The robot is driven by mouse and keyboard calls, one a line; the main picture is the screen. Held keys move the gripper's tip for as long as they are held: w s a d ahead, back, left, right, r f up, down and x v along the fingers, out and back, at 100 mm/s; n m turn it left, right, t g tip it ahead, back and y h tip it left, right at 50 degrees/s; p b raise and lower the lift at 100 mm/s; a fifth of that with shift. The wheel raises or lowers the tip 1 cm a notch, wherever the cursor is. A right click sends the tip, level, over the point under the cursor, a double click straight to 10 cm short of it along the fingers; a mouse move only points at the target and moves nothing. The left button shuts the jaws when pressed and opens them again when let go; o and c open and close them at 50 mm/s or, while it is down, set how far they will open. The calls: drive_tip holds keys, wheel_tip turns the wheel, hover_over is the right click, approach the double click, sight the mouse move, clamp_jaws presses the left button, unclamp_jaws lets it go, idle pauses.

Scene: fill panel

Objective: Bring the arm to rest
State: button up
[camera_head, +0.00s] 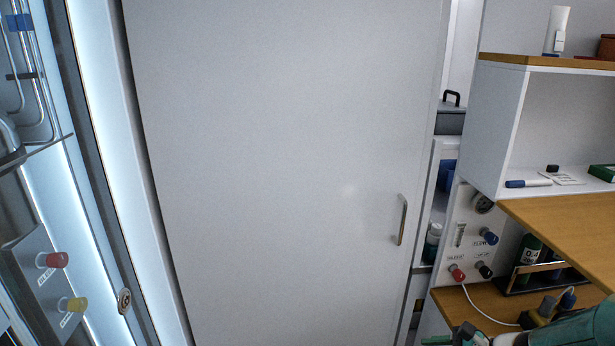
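A teal and dark shape cut off by the bottom right edge looks like my arm, and its dark and pale left end looks like my gripper (458,338). Only its upper part shows, in front of the lower wooden shelf. The fingers are too cropped to tell whether they are open or shut, or whether they hold anything.
A grey door (280,170) with a handle (402,220) fills the middle. At right, a fill panel (470,235) has red, black and blue knobs above a wooden shelf (452,300) with bottles and a white tube. At left, a panel carries red (54,260) and yellow knobs.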

drive_tip(key=s+a+r+n+h, duration=0.4)
drive_tip(key=s+a+r+n, duration=0.2)
drive_tip(key=r+n, duration=0.3)
drive_tip(key=s+a+r+n+h, duration=0.4)
drive_tip(key=s+a+r+n, duration=0.2)
drive_tip(key=n, duration=0.5)
wheel_tip(320, 180, up, 3)
drive_tip(key=shift+s+a+f+g, duration=0.2)
drive_tip(key=shift+a+g, duration=0.2)
drive_tip(key=shift+a, duration=0.7)
drive_tip(key=c, duration=0.3)
drive_tip(key=shift+c, duration=0.2)
drive_tip(key=shift+d, duration=0.2)
